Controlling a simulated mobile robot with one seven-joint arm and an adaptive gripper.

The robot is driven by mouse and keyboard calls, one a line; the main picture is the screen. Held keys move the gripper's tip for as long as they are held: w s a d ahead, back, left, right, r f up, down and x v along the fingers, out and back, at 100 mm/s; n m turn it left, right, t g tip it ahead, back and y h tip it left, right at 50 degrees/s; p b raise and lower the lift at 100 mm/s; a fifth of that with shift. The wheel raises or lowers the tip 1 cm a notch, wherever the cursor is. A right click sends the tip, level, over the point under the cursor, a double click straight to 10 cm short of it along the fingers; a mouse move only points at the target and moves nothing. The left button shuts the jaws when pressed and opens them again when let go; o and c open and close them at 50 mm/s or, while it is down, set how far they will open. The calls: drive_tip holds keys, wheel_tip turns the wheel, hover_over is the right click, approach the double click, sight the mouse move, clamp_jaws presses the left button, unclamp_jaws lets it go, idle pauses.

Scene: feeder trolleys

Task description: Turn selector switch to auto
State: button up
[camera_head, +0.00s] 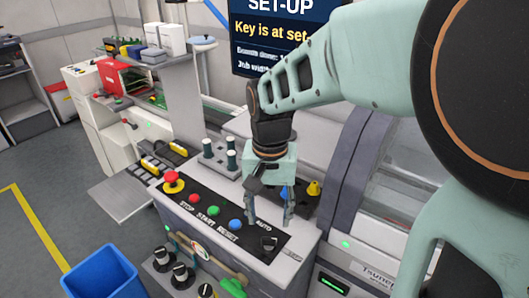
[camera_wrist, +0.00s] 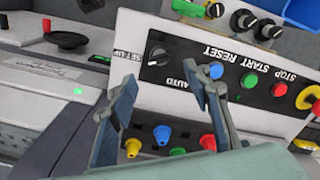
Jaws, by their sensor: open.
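The selector switch (camera_head: 268,242) is a dark round knob at the right end of the black button strip, between the printed words AUTO and SET-UP. In the wrist view the switch (camera_wrist: 157,56) shows just beyond the fingertips, beside the SET-UP label, with AUTO printed lower right. Which way it points is too small to tell. My gripper (camera_head: 270,220) is open and empty, fingers pointing down near the strip. In the wrist view my gripper (camera_wrist: 168,80) has its fingers spread wide, and the switch lies apart from both.
Blue (camera_head: 235,225), green (camera_head: 213,211) and red (camera_head: 194,198) buttons and an emergency stop (camera_head: 173,183) line the strip. Several coloured plugs stand behind it, with a yellow one (camera_head: 314,188) at the right. The screen (camera_head: 280,30) reads SET-UP. A blue bin (camera_head: 103,272) stands front left.

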sight(269, 238)
wheel_tip(269, 238, down, 8)
drive_tip(key=shift+f, duration=0.1)
idle(0.4)
drive_tip(key=c, duration=1.2)
drive_tip(key=shift+o, duration=0.2)
drive_tip(key=shift+n, duration=0.4)
drive_tip(key=n, duration=0.5)
drive_tip(key=shift+n+b, duration=0.3)
drive_tip(key=n, duration=0.5)
drive_tip(key=shift+n, duration=0.4)
